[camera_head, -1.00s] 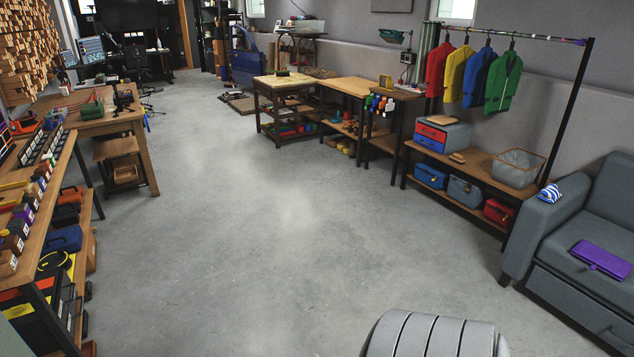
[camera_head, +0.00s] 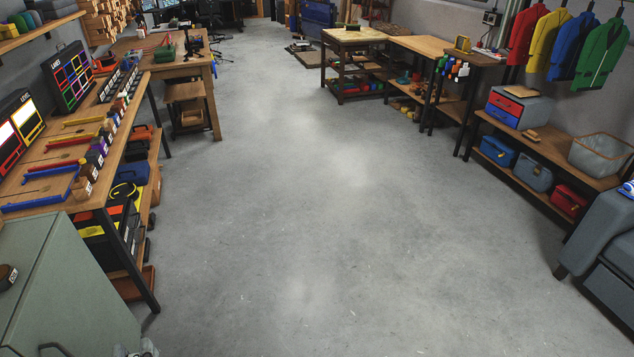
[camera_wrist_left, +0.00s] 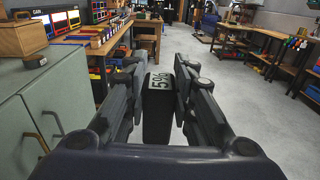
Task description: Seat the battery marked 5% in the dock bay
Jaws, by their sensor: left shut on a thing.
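My left gripper (camera_wrist_left: 159,85) is shut on a dark block-shaped battery (camera_wrist_left: 158,112) in the left wrist view. The battery's light top label reads 5%, and it sits upright between the two fingers. Its lower part runs down out of sight behind the gripper body. The battery is held up in front of me, with floor and benches beyond it. I cannot pick out the dock bay in either view. My right gripper is not in view.
A green-grey cabinet (camera_head: 55,290) stands close at left. Beyond it is a long bench (camera_head: 100,180) with coloured boards and trays. Shelves (camera_head: 548,150) and a grey sofa (camera_head: 605,250) line the right. The floor (camera_head: 330,220) between is clear.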

